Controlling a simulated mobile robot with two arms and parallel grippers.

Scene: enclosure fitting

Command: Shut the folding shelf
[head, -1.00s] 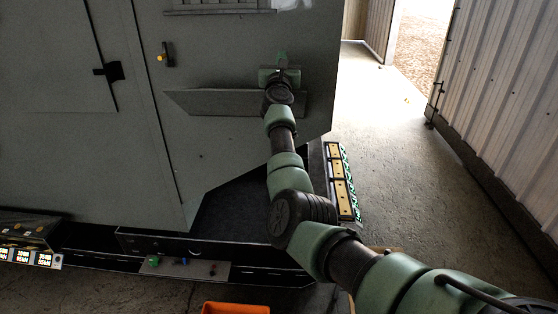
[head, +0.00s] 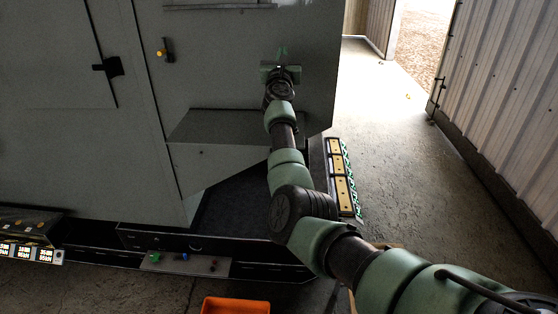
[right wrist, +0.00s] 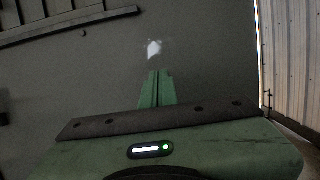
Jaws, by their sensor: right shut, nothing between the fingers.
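The folding shelf (head: 225,126) is a grey flap on the large grey enclosure wall. In the head view its free edge is low and its broad face shows, so it stands out from the wall; I cannot tell its exact angle. My right gripper (head: 282,51) is above the shelf in the head view, close to the wall, with its fingers shut and empty. In the right wrist view the green fingers (right wrist: 157,88) are together against the grey wall, and the shelf is out of view. My right arm hides the right part of the shelf. My left gripper is not in view.
A yellow-tipped latch (head: 165,53) and a black handle (head: 108,68) are on the enclosure. Below stand a small control panel (head: 184,263), a lit display unit (head: 30,253) and an orange bin (head: 235,306). A corrugated wall (head: 500,120) is at right, with open floor before it.

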